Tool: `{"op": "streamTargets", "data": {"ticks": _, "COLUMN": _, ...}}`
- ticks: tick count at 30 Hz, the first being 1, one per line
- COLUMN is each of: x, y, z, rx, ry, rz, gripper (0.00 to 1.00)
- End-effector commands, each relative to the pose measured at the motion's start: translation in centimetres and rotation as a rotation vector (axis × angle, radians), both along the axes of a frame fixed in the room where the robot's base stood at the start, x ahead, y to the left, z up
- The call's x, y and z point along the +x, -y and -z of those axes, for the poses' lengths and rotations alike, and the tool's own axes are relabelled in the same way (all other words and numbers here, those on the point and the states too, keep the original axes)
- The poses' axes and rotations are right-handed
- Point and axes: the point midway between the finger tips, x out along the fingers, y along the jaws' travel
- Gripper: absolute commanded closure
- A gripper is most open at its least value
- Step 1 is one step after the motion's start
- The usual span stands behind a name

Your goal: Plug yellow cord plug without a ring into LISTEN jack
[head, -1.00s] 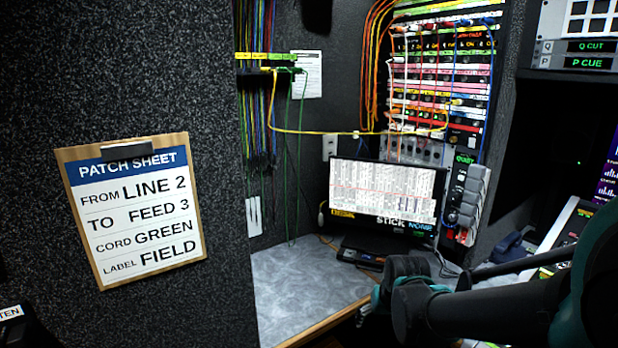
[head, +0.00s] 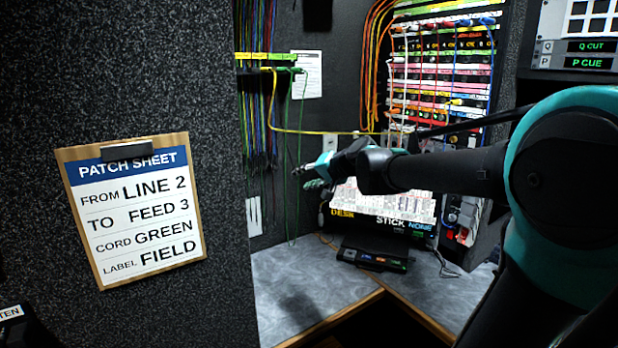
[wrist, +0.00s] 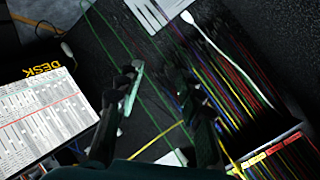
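A yellow cord (head: 300,130) runs from the cord rack to the right toward the patch bay in the head view. A yellow cord also shows in the wrist view (wrist: 160,139), beyond my fingers. I cannot make out a plug or whether it has a ring. A label ending in "TEN" (head: 10,313) is cut off at the lower left edge of the head view; no jack shows by it. My gripper (head: 303,178) is in front of the wall, left of the monitor. In the wrist view its fingers (wrist: 160,80) are apart with nothing held between them.
Hanging cords (head: 262,120) fill the rack behind my gripper. The patch bay (head: 440,75) is at the back right. A clipboard (head: 133,210) hangs on the left wall.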

Motion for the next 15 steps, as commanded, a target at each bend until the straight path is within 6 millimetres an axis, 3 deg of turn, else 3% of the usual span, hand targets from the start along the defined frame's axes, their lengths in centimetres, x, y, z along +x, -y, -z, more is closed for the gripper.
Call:
{"op": "streamTargets", "data": {"ticks": 6, "x": 4.3, "y": -3.2, "z": -8.4, "rx": 0.196, "ry": 0.035, "rz": 0.046, "gripper": 0.63}}
{"op": "streamTargets", "data": {"ticks": 15, "x": 9.5, "y": -6.5, "z": -20.4, "rx": 0.486, "ry": 0.044, "rz": 0.145, "gripper": 0.63}}
